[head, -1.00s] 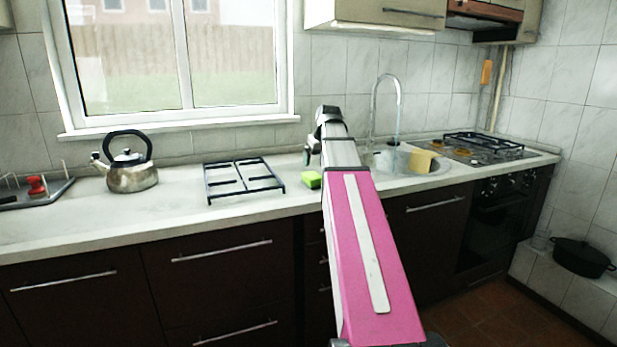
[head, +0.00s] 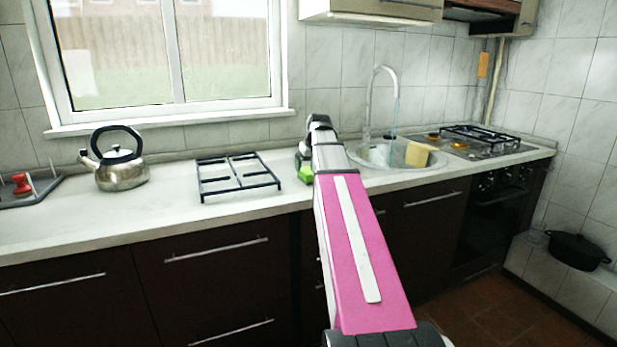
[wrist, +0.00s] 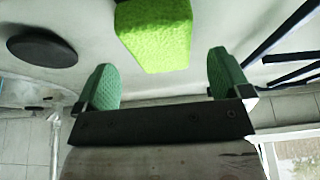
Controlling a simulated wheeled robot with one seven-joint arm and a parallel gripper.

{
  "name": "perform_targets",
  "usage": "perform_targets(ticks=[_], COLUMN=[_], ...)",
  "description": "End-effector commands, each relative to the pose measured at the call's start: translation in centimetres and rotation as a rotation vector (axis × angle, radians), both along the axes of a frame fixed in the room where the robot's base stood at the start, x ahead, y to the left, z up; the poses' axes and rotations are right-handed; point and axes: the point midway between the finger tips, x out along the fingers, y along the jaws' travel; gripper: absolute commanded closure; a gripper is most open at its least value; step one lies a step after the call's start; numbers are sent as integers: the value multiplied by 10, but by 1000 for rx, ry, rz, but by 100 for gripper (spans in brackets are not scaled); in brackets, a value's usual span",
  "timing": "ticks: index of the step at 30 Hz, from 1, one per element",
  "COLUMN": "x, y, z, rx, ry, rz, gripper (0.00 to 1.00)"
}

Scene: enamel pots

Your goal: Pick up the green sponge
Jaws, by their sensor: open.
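The green sponge (head: 305,174) lies on the white counter, partly hidden behind my arm in the head view. In the wrist view the sponge (wrist: 156,34) is bright green and lies just beyond my fingertips, roughly centred between them. My gripper (wrist: 164,74) is open, with its two green finger pads apart and nothing between them. In the head view the fingers are mostly hidden by my arm.
A black pan grate (head: 237,175) lies left of the sponge. A steel kettle (head: 122,170) stands further left. The sink (head: 375,157) with its tap (head: 370,100) is to the right. A dark round thing (wrist: 42,50) shows in the wrist view.

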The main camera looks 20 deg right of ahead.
Motion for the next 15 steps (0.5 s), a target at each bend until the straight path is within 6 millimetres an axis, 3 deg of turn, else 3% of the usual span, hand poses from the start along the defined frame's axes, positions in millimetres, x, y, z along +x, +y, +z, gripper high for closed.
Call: perform_targets(ticks=[9,15], x=[10,11], y=[3,3], z=[-38,-41], rx=[0,0], ry=[2,0], rz=[0,0], gripper=[4,4])
